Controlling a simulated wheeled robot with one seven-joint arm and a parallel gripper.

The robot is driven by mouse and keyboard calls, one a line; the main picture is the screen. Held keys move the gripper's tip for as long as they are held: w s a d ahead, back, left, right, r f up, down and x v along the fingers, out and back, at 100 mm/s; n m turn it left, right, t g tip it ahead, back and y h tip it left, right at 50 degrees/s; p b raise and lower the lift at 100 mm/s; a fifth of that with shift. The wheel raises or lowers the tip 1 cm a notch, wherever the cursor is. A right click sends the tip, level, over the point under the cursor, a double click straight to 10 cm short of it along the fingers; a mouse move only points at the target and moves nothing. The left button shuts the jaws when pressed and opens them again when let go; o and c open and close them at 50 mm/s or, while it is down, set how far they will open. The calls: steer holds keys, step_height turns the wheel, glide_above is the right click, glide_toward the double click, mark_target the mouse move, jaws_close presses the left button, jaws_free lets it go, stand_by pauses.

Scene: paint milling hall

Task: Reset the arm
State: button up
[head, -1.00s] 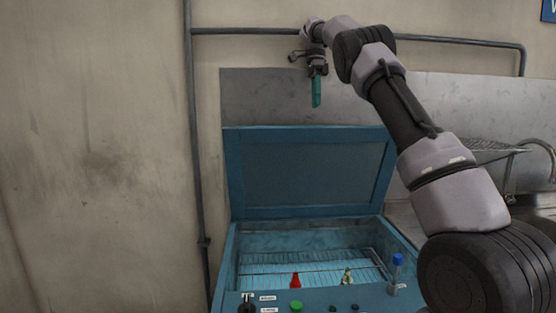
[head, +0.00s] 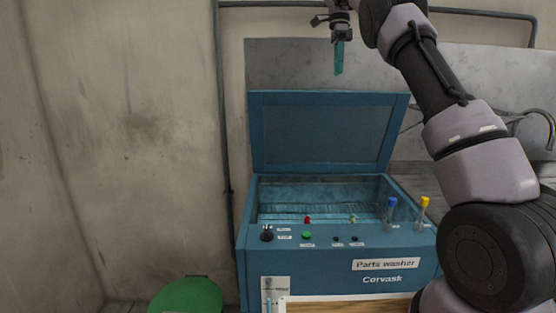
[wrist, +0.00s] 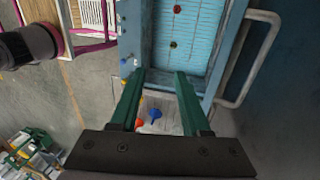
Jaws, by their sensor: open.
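My gripper (head: 339,58) hangs high above the open parts washer in the head view, with its green fingers pointing down. In the wrist view the two green fingers of my gripper (wrist: 166,76) stand apart with nothing between them. The arm is raised and reaches up from the lower right in the head view. The gripper touches nothing.
The blue parts washer (head: 400,262) has its lid (head: 320,132) up; a red piece (head: 307,219) and a small pale piece (head: 353,218) are inside. Blue-capped (head: 392,203) and yellow-capped (head: 425,203) tubes stand at its right. A green round object (head: 188,297) is at lower left.

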steer(key=s+d+r+n+t+y, duration=0.1)
steer(key=s+d+r+n, duration=0.25)
steer(key=s, duration=0.55)
steer(key=s+d+r+n+t, duration=0.25)
steer(key=s+d+n, duration=0.2)
steer(key=s, duration=0.35)
steer(key=s+a+f+n+t, duration=0.1)
steer(key=s+f+n+t, duration=0.1)
steer(key=s+f, duration=0.2)
steer(key=s+a+f+n+t, duration=0.1)
steer(key=s+f, duration=0.3)
steer(key=s, duration=0.7)
steer(key=s+f+n+t+y, duration=0.1)
steer(key=s+f+n+t, duration=0.1)
steer(key=s, duration=0.5)
step_height(320, 180, down, 2)
steer(key=shift+s+a+f+n+t, duration=0.2)
steer(key=shift+a+n+t, duration=0.2)
steer(key=shift+t, duration=0.05)
steer(key=shift+d, duration=0.1)
